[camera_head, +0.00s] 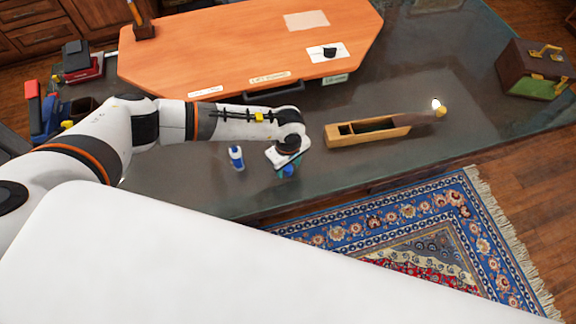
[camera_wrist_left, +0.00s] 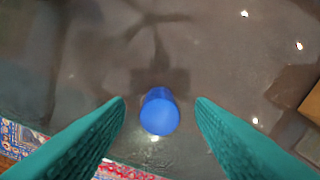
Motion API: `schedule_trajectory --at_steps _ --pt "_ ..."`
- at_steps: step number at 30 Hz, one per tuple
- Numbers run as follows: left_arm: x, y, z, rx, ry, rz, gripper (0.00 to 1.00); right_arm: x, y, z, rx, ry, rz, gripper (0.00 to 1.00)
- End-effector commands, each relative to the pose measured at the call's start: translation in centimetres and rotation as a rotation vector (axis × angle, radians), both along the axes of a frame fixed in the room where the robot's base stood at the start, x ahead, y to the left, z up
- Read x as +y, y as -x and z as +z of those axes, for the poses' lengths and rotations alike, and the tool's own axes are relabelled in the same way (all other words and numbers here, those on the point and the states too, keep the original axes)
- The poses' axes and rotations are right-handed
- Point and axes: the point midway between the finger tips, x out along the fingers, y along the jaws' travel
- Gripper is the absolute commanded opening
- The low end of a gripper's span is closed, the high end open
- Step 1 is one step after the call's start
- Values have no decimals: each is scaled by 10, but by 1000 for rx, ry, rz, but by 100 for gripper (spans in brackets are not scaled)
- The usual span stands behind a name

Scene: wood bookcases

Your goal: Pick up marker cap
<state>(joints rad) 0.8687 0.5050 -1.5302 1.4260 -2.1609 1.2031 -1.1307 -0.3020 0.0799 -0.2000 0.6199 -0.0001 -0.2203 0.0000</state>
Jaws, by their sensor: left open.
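The marker cap (camera_wrist_left: 159,112) is a small, smooth blue cylinder on the dark tabletop in the left wrist view. My left gripper (camera_wrist_left: 161,101) is open, with its teal fingers on either side of the cap and a visible gap to each. In the head view the left gripper (camera_head: 285,171) points down near the table's front edge, and a bit of blue, apparently the cap (camera_head: 289,172), shows by its fingertips. I cannot tell how far the fingertips are above the table. My right gripper is not in view.
A small blue and white bottle (camera_head: 236,157) stands left of the gripper. A wooden plane-like tool (camera_head: 367,131) lies to the right. A large orange board (camera_head: 240,45) covers the back. A brown box (camera_head: 538,68) sits far right. A patterned rug (camera_head: 400,225) lies below the front edge.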

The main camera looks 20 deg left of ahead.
Motion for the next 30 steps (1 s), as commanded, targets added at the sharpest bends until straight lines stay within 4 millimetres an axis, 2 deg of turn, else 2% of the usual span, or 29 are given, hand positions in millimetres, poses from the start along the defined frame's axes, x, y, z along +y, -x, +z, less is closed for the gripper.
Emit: schedule_trajectory --at_steps 4,11,18,21,26,30 --pt "0 1 -13 1 0 0 50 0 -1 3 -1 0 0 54" --pt "0 1 -15 1 1 0 50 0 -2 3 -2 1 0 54" --pt "0 0 -14 1 1 0 12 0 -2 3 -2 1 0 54" --pt "0 0 -14 1 1 0 0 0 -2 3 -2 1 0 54" --pt "0 0 -14 1 1 0 0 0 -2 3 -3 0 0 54" --pt "0 -1 -6 -2 1 -1 0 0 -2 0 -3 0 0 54"
